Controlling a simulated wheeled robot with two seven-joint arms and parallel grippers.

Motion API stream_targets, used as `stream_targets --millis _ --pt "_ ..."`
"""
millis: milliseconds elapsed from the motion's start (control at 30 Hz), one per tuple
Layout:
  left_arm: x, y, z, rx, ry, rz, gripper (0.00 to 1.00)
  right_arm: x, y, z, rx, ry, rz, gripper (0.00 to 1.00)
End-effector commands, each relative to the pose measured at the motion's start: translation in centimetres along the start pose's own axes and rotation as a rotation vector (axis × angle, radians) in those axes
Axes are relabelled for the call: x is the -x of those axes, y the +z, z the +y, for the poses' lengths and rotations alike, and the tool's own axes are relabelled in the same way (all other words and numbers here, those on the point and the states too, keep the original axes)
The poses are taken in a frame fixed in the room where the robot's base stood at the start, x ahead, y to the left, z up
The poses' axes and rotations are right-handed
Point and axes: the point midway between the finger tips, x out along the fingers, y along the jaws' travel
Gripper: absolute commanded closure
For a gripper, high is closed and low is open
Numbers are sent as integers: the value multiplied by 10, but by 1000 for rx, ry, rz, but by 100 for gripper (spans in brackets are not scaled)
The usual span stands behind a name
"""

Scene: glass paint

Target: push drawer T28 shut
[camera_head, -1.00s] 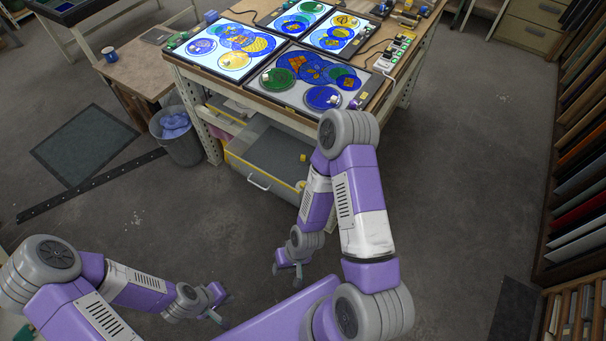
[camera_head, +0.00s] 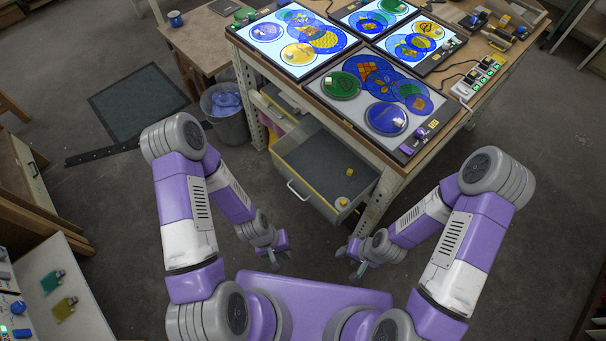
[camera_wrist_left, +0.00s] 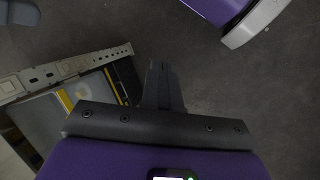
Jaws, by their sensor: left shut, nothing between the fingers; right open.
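An open grey drawer (camera_head: 312,160) with a pale bar handle (camera_head: 299,190) sticks out from under the workbench's near side. No label on it is readable. A small yellow block (camera_head: 349,171) and a pale round thing (camera_head: 342,203) are at its right side. My left gripper (camera_head: 275,262) is shut and empty, low over the floor in front of the drawer, apart from it. In the left wrist view its fingers (camera_wrist_left: 162,88) are together, with the drawer's metal side rail (camera_wrist_left: 75,70) to their left. My right gripper (camera_head: 354,264) is open and empty, right of the left one.
The workbench (camera_head: 415,150) carries lit panels with coloured glass discs. A bin (camera_head: 226,108) with blue contents stands left of the drawer. A wooden cabinet (camera_head: 30,190) is at the left edge, with another bench (camera_head: 50,290) below. The floor before the drawer is clear.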

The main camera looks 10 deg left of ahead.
Motion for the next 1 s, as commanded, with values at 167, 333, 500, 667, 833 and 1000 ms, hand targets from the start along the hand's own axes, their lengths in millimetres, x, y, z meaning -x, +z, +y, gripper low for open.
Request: stream_targets --millis 167,333,500,667,833,1000 --pt "-38 26 -16 430 92 -306 100 -12 1 5 -1 1 -3 52" --pt "-49 5 17 898 461 -577 100 -23 1 9 -1 1 -4 52" --pt "-33 -77 22 1252 970 -641 100 -32 0 12 -1 1 -3 52" --pt "-14 -139 -11 1426 1333 -565 100 -36 0 14 -1 1 -3 52" --pt "-5 -164 -31 1484 1488 -504 100 -37 0 14 -1 1 -3 52" --pt "-8 -176 -15 1485 1497 -503 100 -39 0 15 -1 1 -3 52"
